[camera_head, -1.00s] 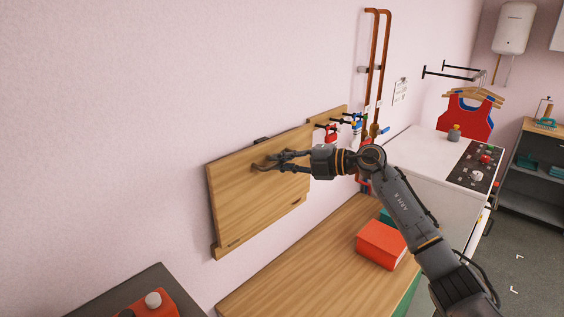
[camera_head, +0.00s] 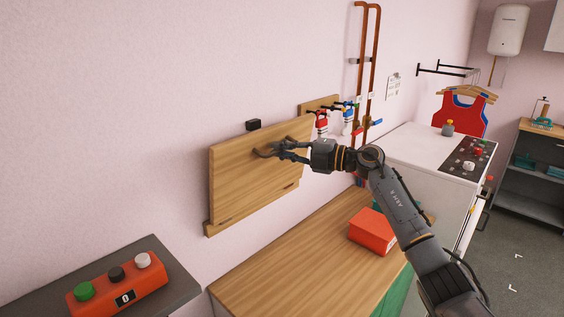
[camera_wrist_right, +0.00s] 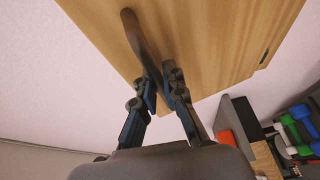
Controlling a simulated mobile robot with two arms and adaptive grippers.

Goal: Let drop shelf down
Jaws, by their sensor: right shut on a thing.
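The drop shelf (camera_head: 240,185) is a light wooden panel folded up against the pink wall, with its lower edge along a wooden ledge. Its top edge stands a little away from the wall. A curved brown handle (camera_head: 262,153) sits on its face. My right gripper (camera_head: 278,151) is shut on this handle. In the right wrist view the handle (camera_wrist_right: 132,30) runs between the fingers of my right gripper (camera_wrist_right: 163,85), in front of the panel (camera_wrist_right: 205,45). A small black block (camera_head: 253,125) on the wall shows above the panel. My left gripper is out of view.
A wooden worktop (camera_head: 285,255) lies below the shelf, with a red box (camera_head: 372,236) on it. An orange button box (camera_head: 118,285) stands at the lower left. Pipes (camera_head: 369,70) and a white appliance (camera_head: 420,150) are to the right.

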